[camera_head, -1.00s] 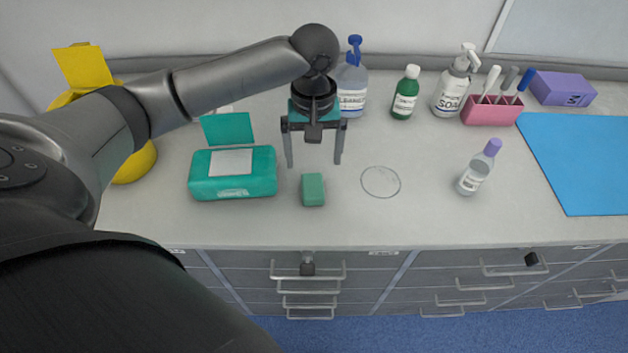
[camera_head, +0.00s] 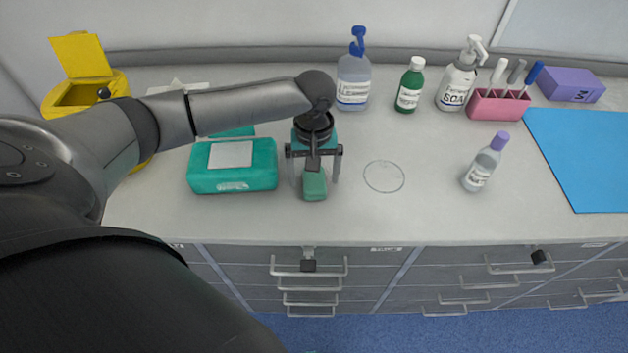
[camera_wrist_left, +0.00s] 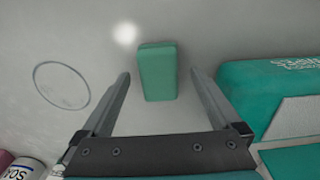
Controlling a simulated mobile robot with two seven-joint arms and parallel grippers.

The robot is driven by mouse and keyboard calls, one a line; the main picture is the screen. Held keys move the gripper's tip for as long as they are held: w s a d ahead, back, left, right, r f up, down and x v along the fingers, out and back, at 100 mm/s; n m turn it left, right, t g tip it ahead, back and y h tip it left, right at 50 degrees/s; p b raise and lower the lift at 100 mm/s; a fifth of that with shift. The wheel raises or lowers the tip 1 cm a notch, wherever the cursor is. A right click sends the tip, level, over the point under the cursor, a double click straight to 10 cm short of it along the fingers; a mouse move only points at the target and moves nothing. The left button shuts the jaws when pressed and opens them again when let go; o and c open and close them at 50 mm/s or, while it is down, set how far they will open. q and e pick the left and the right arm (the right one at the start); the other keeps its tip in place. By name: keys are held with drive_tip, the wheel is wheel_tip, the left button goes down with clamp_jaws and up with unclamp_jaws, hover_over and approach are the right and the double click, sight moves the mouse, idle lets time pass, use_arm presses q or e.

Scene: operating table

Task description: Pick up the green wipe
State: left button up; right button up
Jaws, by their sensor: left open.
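The green wipe (camera_head: 315,187) is a small green block lying on the grey counter, right of the teal wipes box. My left gripper (camera_head: 318,182) is open above it, pointing down, with its fingers to either side of the wipe in the head view. In the left wrist view the wipe (camera_wrist_left: 158,72) shows ahead, between the lines of the two open fingers (camera_wrist_left: 160,75) and apart from both. Nothing is between the fingers' pads that I can see as held. My right gripper is not in view.
The teal wipes box (camera_head: 232,170) stands close on the left. A drawn circle (camera_head: 384,176) marks the counter to the right. A purple-capped bottle (camera_head: 485,163) stands farther right, near a blue mat (camera_head: 585,160). Bottles and a pink holder (camera_head: 497,105) line the back.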

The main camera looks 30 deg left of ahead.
sight(314, 179)
use_arm(q)
drive_tip(key=c, duration=1.4)
drive_tip(key=shift+c, duration=0.2)
drive_tip(key=shift+r, duration=0.15)
wheel_tip(314, 179, up, 20)
drive_tip(key=p, duration=0.3)
drive_tip(key=o, duration=0.8)
drive_tip(key=c, duration=0.6)
drive_tip(key=shift+p, duration=0.3)
drive_tip(key=shift+c, duration=0.2)
